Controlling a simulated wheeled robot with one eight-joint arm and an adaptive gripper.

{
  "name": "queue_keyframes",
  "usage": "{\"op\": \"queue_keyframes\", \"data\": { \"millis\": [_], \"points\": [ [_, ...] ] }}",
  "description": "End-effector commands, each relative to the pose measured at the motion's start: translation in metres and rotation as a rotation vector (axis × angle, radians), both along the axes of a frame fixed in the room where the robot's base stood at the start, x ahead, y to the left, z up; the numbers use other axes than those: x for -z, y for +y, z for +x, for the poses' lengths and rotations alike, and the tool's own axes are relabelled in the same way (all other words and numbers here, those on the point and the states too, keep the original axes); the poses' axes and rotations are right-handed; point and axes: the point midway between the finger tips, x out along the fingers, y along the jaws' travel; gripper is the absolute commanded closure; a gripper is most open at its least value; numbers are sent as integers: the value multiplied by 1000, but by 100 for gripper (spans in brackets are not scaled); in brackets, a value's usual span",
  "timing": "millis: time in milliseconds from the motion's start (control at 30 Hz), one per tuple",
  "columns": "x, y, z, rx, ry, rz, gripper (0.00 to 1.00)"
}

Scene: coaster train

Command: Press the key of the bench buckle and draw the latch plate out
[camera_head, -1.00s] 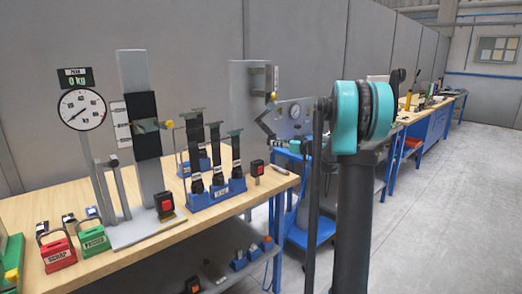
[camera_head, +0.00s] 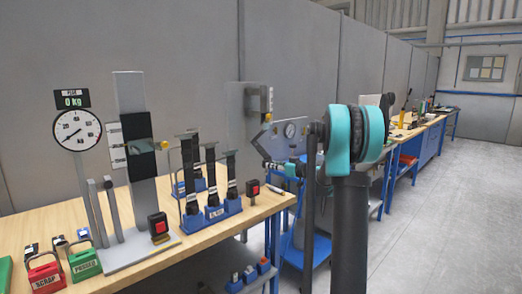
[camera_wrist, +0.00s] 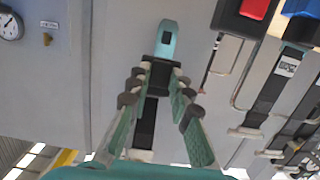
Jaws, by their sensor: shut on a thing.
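In the wrist view my gripper (camera_wrist: 158,78) is shut on a dark piece with a teal tongue and a dark slot, which looks like a latch plate (camera_wrist: 167,28). The tongue points to the picture top, away from my fingers, with no buckle around it. A black buckle with a red key (camera_wrist: 257,8) is partly cut off at the top, right of the tongue and apart from it. In the head view a red-keyed buckle (camera_head: 252,190) stands near the bench's right end. Another (camera_head: 157,226) sits at the foot of the test stand. My gripper is hidden there.
A blue rack (camera_head: 215,217) of black straps stands on the bench, beside the test stand (camera_head: 130,90) and dial (camera_head: 77,130). Red (camera_head: 45,280) and green (camera_head: 85,264) blocks are at front left. A blue trolley (camera_head: 305,262) is right; floor beyond is clear.

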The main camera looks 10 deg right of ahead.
Motion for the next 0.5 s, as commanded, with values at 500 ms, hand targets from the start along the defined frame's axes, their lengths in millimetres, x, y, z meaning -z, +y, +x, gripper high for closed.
{"op": "queue_keyframes", "data": {
  "millis": [500],
  "points": [
    [57,0,0,0,0,0,100]
  ]
}}
